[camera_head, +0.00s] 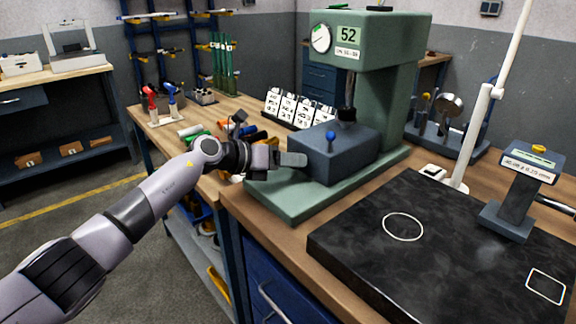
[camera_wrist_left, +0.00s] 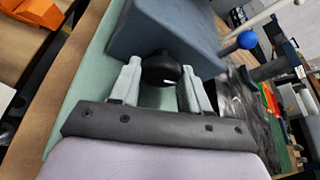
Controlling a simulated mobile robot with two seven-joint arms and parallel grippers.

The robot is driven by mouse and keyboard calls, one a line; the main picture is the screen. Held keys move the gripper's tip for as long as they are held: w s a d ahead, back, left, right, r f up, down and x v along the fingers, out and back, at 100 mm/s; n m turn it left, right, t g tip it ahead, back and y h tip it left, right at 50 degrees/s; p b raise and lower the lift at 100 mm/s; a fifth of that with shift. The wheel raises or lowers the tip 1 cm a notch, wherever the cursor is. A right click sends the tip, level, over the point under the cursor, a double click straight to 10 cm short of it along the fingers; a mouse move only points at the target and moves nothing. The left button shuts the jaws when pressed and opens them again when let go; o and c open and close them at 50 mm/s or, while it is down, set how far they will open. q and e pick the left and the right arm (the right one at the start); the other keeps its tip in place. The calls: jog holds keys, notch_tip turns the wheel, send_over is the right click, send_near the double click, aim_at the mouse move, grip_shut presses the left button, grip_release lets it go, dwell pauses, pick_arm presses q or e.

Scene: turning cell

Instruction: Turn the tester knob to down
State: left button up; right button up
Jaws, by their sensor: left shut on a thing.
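The tester is a green press (camera_head: 392,110) with a round dial and a sign reading 52. A blue-grey block (camera_head: 340,153) with a blue ball-ended lever (camera_head: 331,135) sits on its base. In the left wrist view, a black round knob (camera_wrist_left: 161,67) stands on the face of the block (camera_wrist_left: 165,30), between the two pale fingers of my left gripper (camera_wrist_left: 162,85), which is shut on it. In the head view my left gripper (camera_head: 290,160) reaches the block's left face and hides the knob. My right gripper is not in view.
Number cards (camera_head: 300,108) and loose tools (camera_head: 205,128) lie on the bench behind my arm.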

pick_arm(q)
jog(key=shift+f+n+h+b, duration=0.1)
jog(key=shift+n+h+b, duration=0.2)
jog(key=shift+n, duration=0.2)
dwell(0.3)
jog(key=o, duration=1)
jog(key=shift+a, duration=0.1)
jog(key=shift+v, duration=3.5)
